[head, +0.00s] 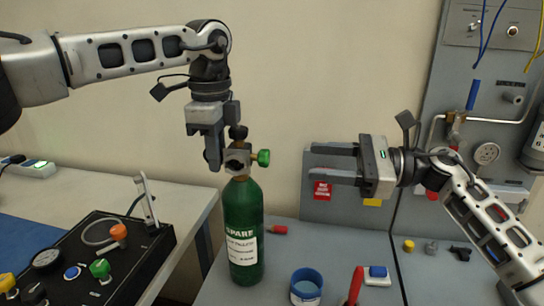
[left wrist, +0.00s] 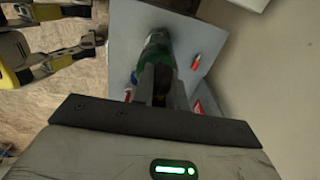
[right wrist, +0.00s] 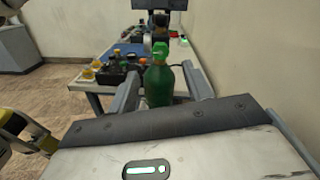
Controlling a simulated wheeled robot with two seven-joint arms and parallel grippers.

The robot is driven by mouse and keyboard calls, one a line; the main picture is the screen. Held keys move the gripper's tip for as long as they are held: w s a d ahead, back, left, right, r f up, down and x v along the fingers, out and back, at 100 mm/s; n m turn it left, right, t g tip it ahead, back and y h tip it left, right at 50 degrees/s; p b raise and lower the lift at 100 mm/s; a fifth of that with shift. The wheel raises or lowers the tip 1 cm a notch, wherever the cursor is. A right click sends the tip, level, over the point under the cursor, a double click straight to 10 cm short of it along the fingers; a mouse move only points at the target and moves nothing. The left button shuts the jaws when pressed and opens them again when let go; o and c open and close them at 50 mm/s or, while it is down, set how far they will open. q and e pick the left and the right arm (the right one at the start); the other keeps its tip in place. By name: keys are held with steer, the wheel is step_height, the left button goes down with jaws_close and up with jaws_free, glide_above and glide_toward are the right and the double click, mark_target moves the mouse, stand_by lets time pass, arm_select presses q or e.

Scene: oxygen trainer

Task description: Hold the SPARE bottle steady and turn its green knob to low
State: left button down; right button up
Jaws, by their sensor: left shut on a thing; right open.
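The green SPARE bottle (head: 243,225) stands upright on the grey table, its white label facing the head camera. Its green knob (head: 263,157) sticks out to the right of the valve at the top. My left gripper (head: 215,150) points down and is shut on the valve top; the exact contact is partly hidden by the fingers. The bottle (left wrist: 157,48) also shows beyond its fingers in the left wrist view. My right gripper (head: 332,163) is open and empty, right of the knob and apart from it. In the right wrist view the green knob (right wrist: 160,50) lies ahead between the fingers.
A blue tape-like ring (head: 306,287), a red-handled tool (head: 355,287) and a blue-and-white block (head: 377,275) sit right of the bottle. A red item (head: 278,230) lies behind it. A black control panel (head: 150,255) is at left. The space between knob and right gripper is clear.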

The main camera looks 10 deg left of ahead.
mark_target(269, 157)
steer(key=a, duration=0.9)
steer(key=shift+w+a, duration=0.15)
steer(key=shift+a, duration=0.05)
steer(key=c, duration=1)
